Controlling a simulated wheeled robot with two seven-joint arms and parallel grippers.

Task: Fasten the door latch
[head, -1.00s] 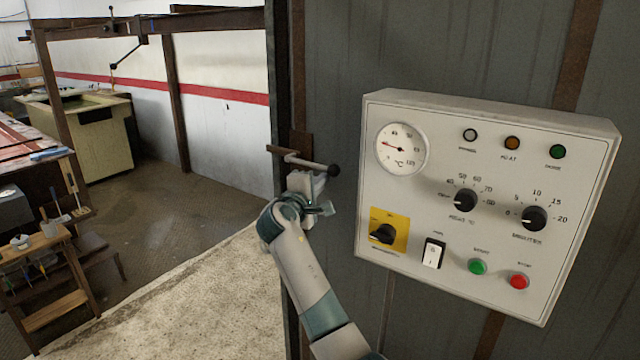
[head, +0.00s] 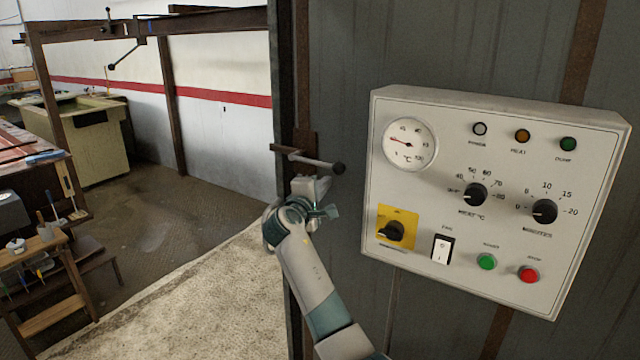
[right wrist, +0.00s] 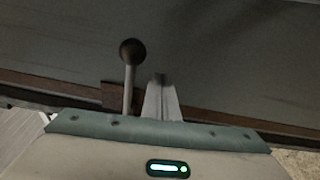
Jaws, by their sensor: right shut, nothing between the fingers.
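The door latch (head: 315,161) is a metal bar with a dark ball knob at its right end. It sits on a brown plate at the edge of the grey door (head: 345,60) and lies nearly level, tilted slightly down to the right. My right gripper (head: 322,190) is just below the latch bar, shut and empty. In the right wrist view the latch rod and knob (right wrist: 131,52) stand just left of the gripper fingers (right wrist: 160,98). I cannot tell whether the fingers touch the bar. My left gripper is not in view.
A white control box (head: 490,200) with a gauge, knobs and buttons is mounted close to the right of the gripper. A dark post stands at the door's left edge. Left of it are open floor (head: 170,230), a wooden step stand (head: 50,270) and a pale green tank (head: 95,145).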

